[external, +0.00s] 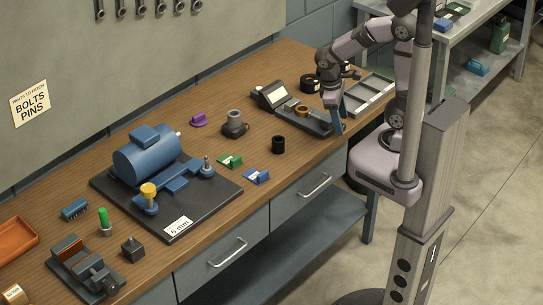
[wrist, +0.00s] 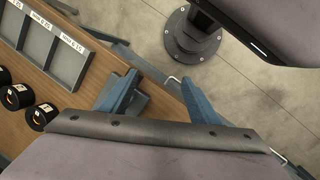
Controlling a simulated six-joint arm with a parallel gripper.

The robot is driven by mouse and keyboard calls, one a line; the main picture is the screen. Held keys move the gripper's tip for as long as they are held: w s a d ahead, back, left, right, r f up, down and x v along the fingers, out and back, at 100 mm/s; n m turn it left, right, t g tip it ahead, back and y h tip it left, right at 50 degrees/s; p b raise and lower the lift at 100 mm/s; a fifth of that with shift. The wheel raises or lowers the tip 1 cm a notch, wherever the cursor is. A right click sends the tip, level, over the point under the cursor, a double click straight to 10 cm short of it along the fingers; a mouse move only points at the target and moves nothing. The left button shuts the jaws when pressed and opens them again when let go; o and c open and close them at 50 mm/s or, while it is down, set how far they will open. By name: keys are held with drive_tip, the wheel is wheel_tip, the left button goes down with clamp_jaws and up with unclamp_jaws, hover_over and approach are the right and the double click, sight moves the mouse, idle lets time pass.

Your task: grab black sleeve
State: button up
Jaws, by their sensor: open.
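The black sleeve (external: 278,145) is a short dark upright cylinder near the front edge of the wooden bench in the external view. It stands apart from other objects. My gripper (external: 338,122) has blue fingers and hangs by the bench's front edge, to the right of the sleeve, with a clear gap between them. In the wrist view my gripper (wrist: 158,88) has its two blue fingers spread apart with nothing seen between them. The sleeve cannot be made out in the wrist view.
Blue (external: 257,176) and green (external: 230,161) small blocks lie left of the sleeve. A grey cylinder on a dark base (external: 234,122) stands behind it. A labelled compartment tray (wrist: 48,42) is beyond.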

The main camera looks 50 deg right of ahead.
drive_tip(key=n+h, duration=0.1)
drive_tip(key=n, duration=0.1)
drive_tip(key=n+t+h+p, duration=0.5)
drive_tip(key=n+t, duration=0.7)
drive_tip(key=n, duration=0.9)
hover_over(279, 146)
drive_tip(key=s+a, duration=0.4)
drive_tip(key=f, duration=0.3)
drive_tip(key=d+f, duration=0.1)
drive_tip(key=f, duration=0.1)
drive_tip(key=shift+w+f, duration=0.15)
drive_tip(key=shift+w, duration=0.15)
drive_tip(key=shift+f, duration=0.6)
drive_tip(key=shift+d+p+x, duration=0.2)
drive_tip(key=shift+p+x, duration=1.55)
drive_tip(key=shift+x, duration=1.45)
drive_tip(key=shift+w+d+f, duration=0.2)
drive_tip(key=shift+w, duration=0.05)
drive_tip(key=c, duration=1.3)
